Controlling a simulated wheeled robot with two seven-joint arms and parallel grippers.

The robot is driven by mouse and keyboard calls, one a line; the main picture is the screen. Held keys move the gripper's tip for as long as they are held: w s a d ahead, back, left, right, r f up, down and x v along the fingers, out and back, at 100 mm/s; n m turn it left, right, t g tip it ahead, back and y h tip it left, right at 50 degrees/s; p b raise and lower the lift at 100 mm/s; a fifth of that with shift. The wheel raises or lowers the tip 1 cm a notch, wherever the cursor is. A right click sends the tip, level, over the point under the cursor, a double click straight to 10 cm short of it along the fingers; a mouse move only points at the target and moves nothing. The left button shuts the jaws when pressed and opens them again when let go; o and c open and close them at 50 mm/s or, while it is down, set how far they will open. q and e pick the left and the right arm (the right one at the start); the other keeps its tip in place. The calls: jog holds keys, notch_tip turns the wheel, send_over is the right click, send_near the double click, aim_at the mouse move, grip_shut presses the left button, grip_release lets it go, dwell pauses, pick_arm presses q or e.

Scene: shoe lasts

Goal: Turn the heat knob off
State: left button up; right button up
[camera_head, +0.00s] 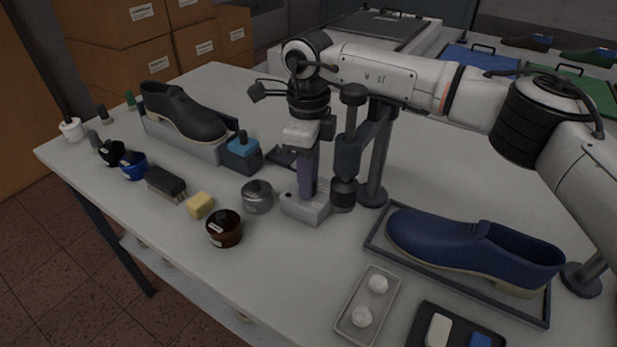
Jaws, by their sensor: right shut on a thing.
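The arm of my right gripper (308,190) reaches in from the right across the table, and the gripper points straight down. Its narrow purplish lower part ends at the top of a small light-grey box (293,208). The gripper is shut at the heat knob on this box; the knob itself is hidden by the fingers, so its setting cannot be read. A dark heat tool (349,155) hangs upright on a grey post stand just right of the gripper, close beside it. My left gripper is not in view.
A grey metal tin (257,197) stands close left of the box, with a brown jar (224,229) nearer the front. A blue shoe (470,246) rests in a dark tray at right. A black shoe (184,112) stands at back left.

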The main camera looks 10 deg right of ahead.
jog(key=shift+w+r, duration=0.1)
dwell(0.4)
jog(key=o, duration=1)
jog(key=shift+o, duration=0.2)
notch_tip(320, 180, up, 10)
jog(key=shift+r+b, duration=0.15)
jog(key=shift+b, duration=0.25)
